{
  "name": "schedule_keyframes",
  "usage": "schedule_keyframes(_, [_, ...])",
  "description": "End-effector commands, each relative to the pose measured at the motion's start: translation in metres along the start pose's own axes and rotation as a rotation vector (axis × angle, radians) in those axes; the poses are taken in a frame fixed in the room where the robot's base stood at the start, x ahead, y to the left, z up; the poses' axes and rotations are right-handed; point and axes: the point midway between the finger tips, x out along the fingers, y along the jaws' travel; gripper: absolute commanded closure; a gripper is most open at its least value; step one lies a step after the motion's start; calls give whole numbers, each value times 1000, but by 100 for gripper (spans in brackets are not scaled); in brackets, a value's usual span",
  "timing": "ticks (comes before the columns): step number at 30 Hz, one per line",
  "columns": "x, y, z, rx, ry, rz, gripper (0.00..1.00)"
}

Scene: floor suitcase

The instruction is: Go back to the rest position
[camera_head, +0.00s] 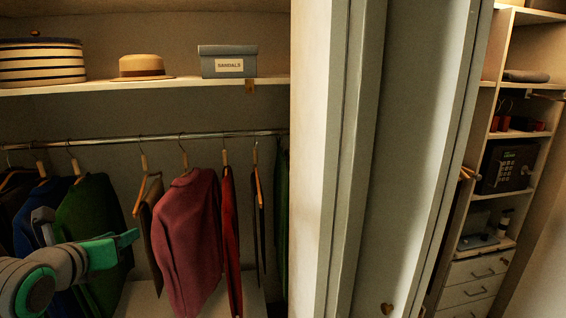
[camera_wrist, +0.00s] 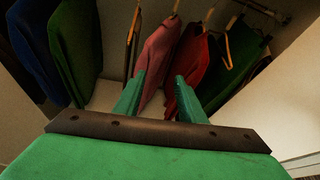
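My gripper (camera_head: 128,238) is at the lower left of the head view, in front of the hanging clothes. In the wrist view my gripper (camera_wrist: 158,98) shows two green fingers standing apart with nothing between them. A pink sweater (camera_head: 188,235) hangs just right of it in the head view, and the pink sweater also shows beyond the fingers in the wrist view (camera_wrist: 155,58). A dark green garment (camera_head: 92,215) hangs behind my arm. I see no contact between the fingers and the clothes.
A rail (camera_head: 220,134) carries several hangers and garments. A closet panel (camera_head: 410,150) stands at centre right. Shelves with a safe (camera_head: 507,167) and drawers (camera_head: 478,268) are far right.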

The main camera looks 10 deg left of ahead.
Motion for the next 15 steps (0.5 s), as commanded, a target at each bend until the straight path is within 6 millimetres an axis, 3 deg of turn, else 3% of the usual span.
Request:
schedule_keyframes(8, [24, -77, -39, -94, -12, -249, 63])
schedule_keyframes(15, [28, -186, -88, -269, -36, -600, 63])
